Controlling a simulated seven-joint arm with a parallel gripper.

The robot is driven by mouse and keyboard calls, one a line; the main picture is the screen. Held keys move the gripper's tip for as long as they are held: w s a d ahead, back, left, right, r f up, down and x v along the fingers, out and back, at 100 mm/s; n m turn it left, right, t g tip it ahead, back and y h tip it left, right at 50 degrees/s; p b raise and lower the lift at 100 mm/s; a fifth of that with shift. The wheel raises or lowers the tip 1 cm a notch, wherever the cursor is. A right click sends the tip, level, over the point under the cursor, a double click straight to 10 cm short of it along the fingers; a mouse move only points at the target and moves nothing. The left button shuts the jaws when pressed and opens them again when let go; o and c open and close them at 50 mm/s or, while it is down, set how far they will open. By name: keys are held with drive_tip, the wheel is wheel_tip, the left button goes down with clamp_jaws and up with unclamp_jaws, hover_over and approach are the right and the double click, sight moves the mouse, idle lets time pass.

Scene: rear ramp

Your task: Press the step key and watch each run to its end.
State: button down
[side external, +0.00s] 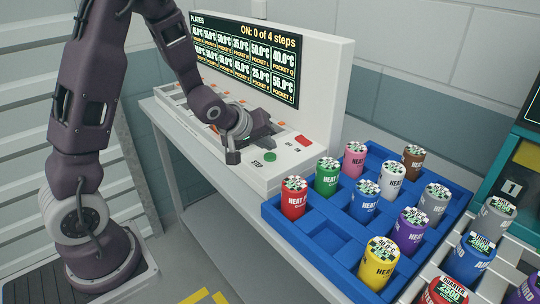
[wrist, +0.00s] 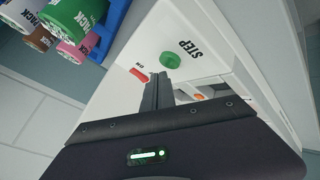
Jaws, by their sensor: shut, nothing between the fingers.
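The step key is a round green button (side external: 269,157) on the white sloped panel, with the word STEP beside it. It also shows in the wrist view as a green disc (wrist: 170,61), just beyond my fingertips. My gripper (side external: 233,157) is shut and empty, pointing down over the panel to the left of the key. In the wrist view the closed fingers (wrist: 157,78) appear apart from the key. The display (side external: 245,60) is headed PLATES, shows ON with 0 steps counted, and lists pocket temperatures.
A red key (side external: 303,140) lies near the green one. A blue tray (side external: 313,246) with several coloured cylinders labelled HEAT stands right of the panel. More cylinders, including a blue one (side external: 472,257), stand at the lower right. A wall rises behind the display.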

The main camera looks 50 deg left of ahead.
sight(267, 157)
drive_tip(key=shift+f, duration=0.4)
drive_tip(key=shift+f, duration=0.4)
idle(0.4)
idle(0.4)
drive_tip(key=shift+r, duration=0.85)
drive_tip(key=shift+r, duration=2.5)
